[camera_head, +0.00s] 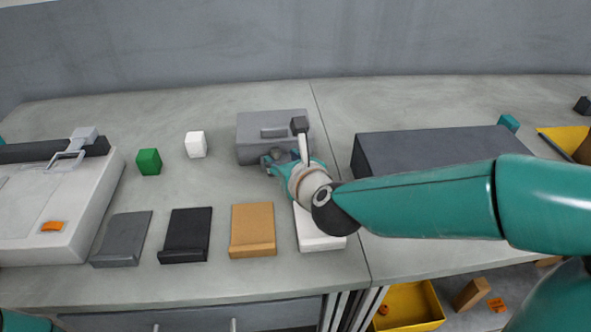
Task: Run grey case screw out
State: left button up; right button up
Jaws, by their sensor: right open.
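The grey case (255,130) stands on the grey worktop near the middle, with a handle-like bar on its top. My right gripper (273,159) is at the case's front right, its arm coming in from the right. It is open, and I see nothing between its fingers. I cannot tell whether its fingertips touch the case. The gripper and wrist hide part of the case's front and right side. I cannot make out a screw on the case. My left gripper is not in view.
A white cube (196,144) and green cube (149,161) stand left of the case. Grey (122,238), black (187,234), tan (252,229) and white (318,242) stands line the front. A dark box (430,147) is at right, a white machine (60,205) at left.

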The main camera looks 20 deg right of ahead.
jog(key=v, duration=0.8)
jog(key=shift+s+r, duration=0.1)
jog(key=shift+s, duration=0.1)
